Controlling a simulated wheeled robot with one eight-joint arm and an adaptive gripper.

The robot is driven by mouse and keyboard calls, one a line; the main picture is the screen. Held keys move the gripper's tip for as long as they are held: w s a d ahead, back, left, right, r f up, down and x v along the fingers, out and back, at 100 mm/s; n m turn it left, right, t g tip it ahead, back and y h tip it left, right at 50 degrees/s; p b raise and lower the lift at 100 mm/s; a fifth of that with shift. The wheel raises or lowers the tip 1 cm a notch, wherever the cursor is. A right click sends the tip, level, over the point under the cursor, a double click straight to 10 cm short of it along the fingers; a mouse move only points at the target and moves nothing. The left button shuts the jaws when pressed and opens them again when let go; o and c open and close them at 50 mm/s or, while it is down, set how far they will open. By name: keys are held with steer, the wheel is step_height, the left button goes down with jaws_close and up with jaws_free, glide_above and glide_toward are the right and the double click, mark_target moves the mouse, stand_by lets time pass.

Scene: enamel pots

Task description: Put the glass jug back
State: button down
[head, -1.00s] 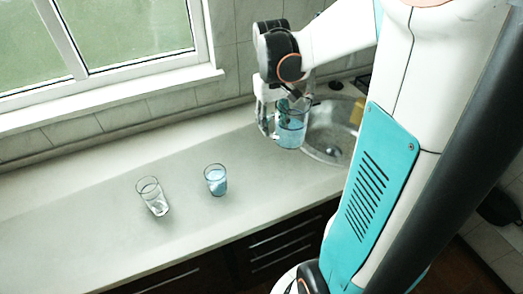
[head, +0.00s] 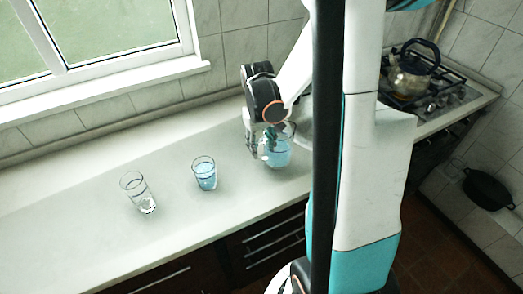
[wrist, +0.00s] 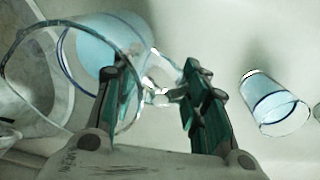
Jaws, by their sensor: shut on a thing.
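The glass jug (head: 280,153) is clear and holds blue liquid. It looks about upright over the counter, right of the glasses; I cannot tell if its base touches the counter. My gripper (head: 266,147) is at the jug's left side. In the wrist view, my gripper (wrist: 160,92) has its fingers on either side of the jug's clear handle (wrist: 158,78), shut on it. The jug's wide rim and body (wrist: 90,45) fill the upper left there.
A glass with blue liquid (head: 205,175) stands left of the jug and shows in the wrist view (wrist: 270,105). A nearly empty glass (head: 137,192) stands farther left. My arm mostly hides the sink. A kettle (head: 412,72) sits on the stove at right. The left counter (head: 60,215) is clear.

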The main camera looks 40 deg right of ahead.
steer(key=shift+f, duration=0.95)
steer(key=shift+f+b, duration=0.15)
steer(key=shift+b, duration=0.15)
steer(key=c, duration=0.9)
jaws_free()
steer(key=shift+c, duration=0.2)
steer(key=r+p, duration=0.1)
steer(key=r, duration=0.3)
steer(key=r+p, duration=0.1)
steer(key=r, duration=0.3)
steer(key=r+p, duration=0.1)
steer(key=r, duration=0.3)
steer(key=shift+a+r+p, duration=0.15)
steer(key=shift+a+p, duration=0.15)
steer(key=shift+p, duration=0.1)
steer(key=shift+w, duration=0.1)
